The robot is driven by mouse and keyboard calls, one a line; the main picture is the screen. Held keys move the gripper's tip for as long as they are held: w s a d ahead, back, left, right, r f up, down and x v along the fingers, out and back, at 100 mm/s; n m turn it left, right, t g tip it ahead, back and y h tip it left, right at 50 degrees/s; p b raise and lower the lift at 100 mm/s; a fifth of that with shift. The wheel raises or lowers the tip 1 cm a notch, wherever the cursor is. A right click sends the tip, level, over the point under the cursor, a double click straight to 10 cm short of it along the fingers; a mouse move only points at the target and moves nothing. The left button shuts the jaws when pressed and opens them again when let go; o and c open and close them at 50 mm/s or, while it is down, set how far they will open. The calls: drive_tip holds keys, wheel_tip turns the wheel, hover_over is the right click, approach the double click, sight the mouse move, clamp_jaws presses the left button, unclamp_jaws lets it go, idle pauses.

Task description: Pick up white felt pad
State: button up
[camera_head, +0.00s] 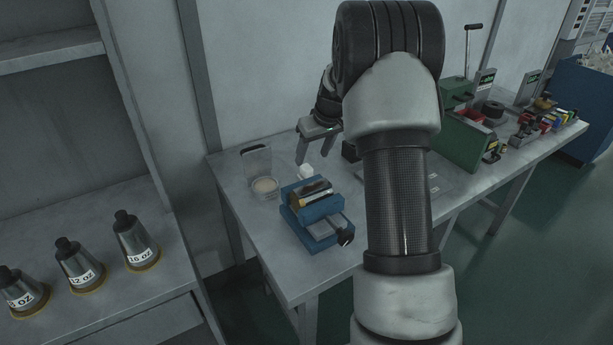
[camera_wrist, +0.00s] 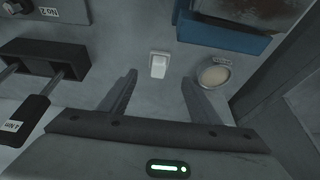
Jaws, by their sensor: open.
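The white felt pad (camera_wrist: 158,65) is a small pale block lying on the grey table top. In the wrist view it sits ahead of my gripper (camera_wrist: 158,85), roughly between the lines of the two fingers. In the head view the pad (camera_head: 306,171) lies beside the blue box, just below my gripper (camera_head: 313,158). My gripper is open and empty, with its fingers apart above the table. The fingers do not touch the pad in the wrist view. Their exact height above the table is hard to tell.
A round container with pale contents (camera_head: 265,186) stands left of the pad; it also shows in the wrist view (camera_wrist: 214,75). A black holder with tools (camera_wrist: 45,60) stands opposite. Cone-shaped weights (camera_head: 136,242) stand on the left shelf.

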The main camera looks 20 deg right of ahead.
sight(307, 167)
drive_tip(key=x, duration=0.5)
drive_tip(key=b+x, duration=0.1)
drive_tip(key=x, duration=0.3)
drive_tip(key=shift+w+f, duration=0.1)
drive_tip(key=shift+w, duration=0.2)
drive_tip(key=c, duration=1.1)
wheel_tip(307, 167, up, 10)
drive_tip(key=shift+r+p, duration=0.1)
drive_tip(key=shift+p, duration=0.65)
